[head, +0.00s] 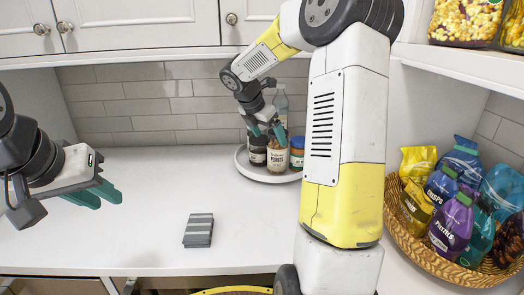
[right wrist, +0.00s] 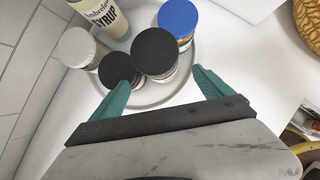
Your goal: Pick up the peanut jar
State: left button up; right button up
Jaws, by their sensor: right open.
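The peanut jar (head: 278,160) stands upright at the front of a round white tray (head: 252,172), its label facing me. Its dark lid (right wrist: 154,52) shows in the right wrist view. My right gripper (head: 267,130) is open and empty beside the jar tops. In the right wrist view the peanut lid lies just ahead of the opening between its fingertips (right wrist: 161,76); contact is not clear. The left fingertip is close to a second dark-lidded jar (right wrist: 117,68). My left gripper (head: 94,195) is open and empty over the counter at the left.
A blue-lidded jar (right wrist: 177,20) stands right of the peanut jar, a white-lidded container (right wrist: 77,46) and a syrup bottle (right wrist: 103,16) behind. A wicker basket (head: 420,250) of snack bags sits at right. A grey striped stack (head: 198,230) lies on otherwise clear middle counter.

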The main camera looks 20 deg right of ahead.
jog(key=shift+w+d, duration=0.3)
jog(key=shift+d, duration=0.2)
jog(key=shift+w+d, duration=0.35)
jog(key=shift+d, duration=0.25)
jog(key=shift+w+d, duration=0.3)
jog(key=shift+d, duration=0.3)
jog(key=x, duration=0.3)
jog(key=shift+a, duration=0.1)
grip_shut()
